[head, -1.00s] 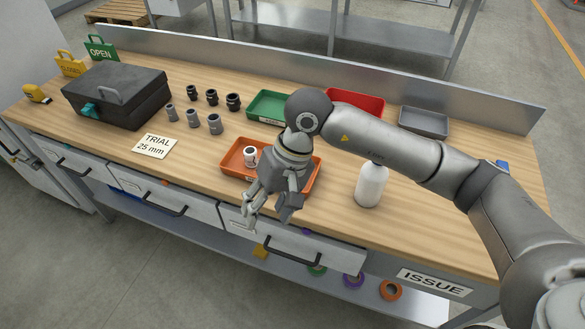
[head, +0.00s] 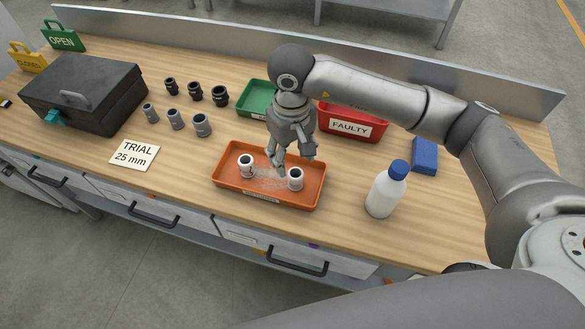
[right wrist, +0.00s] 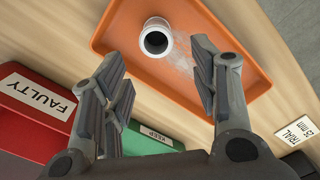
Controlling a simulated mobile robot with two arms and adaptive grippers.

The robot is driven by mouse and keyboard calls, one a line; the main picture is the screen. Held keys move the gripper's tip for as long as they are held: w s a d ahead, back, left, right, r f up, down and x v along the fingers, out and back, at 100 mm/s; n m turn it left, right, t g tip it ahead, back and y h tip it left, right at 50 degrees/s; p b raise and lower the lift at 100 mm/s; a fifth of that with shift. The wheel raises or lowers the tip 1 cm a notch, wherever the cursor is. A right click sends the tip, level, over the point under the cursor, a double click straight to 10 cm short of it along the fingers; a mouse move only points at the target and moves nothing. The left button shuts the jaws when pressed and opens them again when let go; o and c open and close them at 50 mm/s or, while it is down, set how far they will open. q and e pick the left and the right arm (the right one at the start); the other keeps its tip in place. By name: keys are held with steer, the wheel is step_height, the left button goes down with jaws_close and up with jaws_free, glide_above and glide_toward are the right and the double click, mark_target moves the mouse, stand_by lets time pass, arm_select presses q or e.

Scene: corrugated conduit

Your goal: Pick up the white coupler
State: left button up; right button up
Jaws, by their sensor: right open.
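Two white couplers stand in the shallow orange tray (head: 268,148). The left coupler (head: 246,165) is near the tray's left end, the right coupler (head: 295,179) near its right end. My right gripper (head: 293,160) is open and empty above the tray, pointing down, over its far side beside the right coupler. The other coupler does not show there, perhaps hidden by a finger. My left gripper is not in view.
A white bottle with a blue cap (head: 386,188) stands right of the tray. Behind are a green tray (head: 256,98) and a red FAULTY tray (head: 350,123). Several grey and black fittings, a TRIAL 25 mm card (head: 134,154) and a dark toolbox (head: 85,93) are left.

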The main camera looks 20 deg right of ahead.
mark_target(295, 173)
steer(key=shift+s+f, duration=0.25)
steer(key=shift+f, duration=0.35)
steer(key=shift+s+f, duration=0.25)
steer(key=shift+f, duration=0.35)
steer(key=shift+f+p, duration=0.25)
steer(key=shift+p, duration=0.2)
steer(key=f, duration=0.1)
steer(key=f+p, duration=0.2)
steer(key=f, duration=0.1)
steer(key=shift+s+d, duration=0.25)
steer(key=shift+d, duration=0.05)
steer(key=shift+f, duration=0.3)
steer(key=shift+w+f, duration=0.1)
steer(key=shift+f, duration=0.05)
steer(key=c, duration=0.5)
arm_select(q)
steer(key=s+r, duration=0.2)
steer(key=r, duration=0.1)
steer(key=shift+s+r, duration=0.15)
arm_select(e)
steer(key=c, duration=0.4)
steer(key=shift+o, duration=0.2)
